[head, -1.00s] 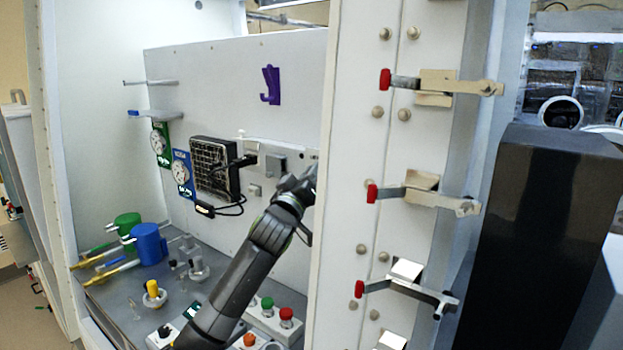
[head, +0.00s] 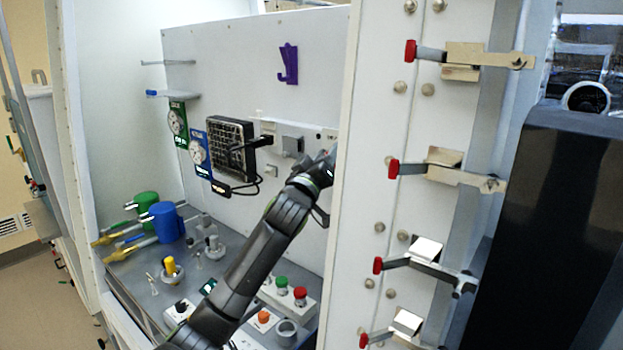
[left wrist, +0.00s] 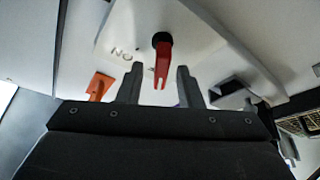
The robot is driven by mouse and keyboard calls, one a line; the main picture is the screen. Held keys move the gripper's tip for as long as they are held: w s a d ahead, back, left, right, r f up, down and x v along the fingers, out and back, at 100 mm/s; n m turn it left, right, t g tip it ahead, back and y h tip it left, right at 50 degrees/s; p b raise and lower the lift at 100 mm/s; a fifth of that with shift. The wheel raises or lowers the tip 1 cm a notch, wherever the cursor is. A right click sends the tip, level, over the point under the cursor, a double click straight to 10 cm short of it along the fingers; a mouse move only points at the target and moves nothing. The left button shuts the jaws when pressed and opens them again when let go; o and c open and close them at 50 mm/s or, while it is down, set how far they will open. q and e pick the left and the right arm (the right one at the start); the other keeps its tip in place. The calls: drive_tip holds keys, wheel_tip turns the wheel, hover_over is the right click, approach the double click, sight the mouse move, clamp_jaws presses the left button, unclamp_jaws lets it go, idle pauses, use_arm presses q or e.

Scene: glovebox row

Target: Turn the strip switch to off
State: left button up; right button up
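The strip switch (left wrist: 162,58) shows in the left wrist view as a red lever on a dark round pivot, on a pale plate. In the head view my left gripper (head: 326,168) is at the back panel, partly hidden by the white frame post. My right gripper is not in view.
An orange piece (left wrist: 100,86) lies left of the fingers in the left wrist view. The white post (head: 375,170) with red-tipped clamps stands close to the right of my arm.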

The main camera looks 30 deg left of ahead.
use_arm(q)
drive_tip(key=b+v, duration=0.5)
drive_tip(key=v, duration=1.2)
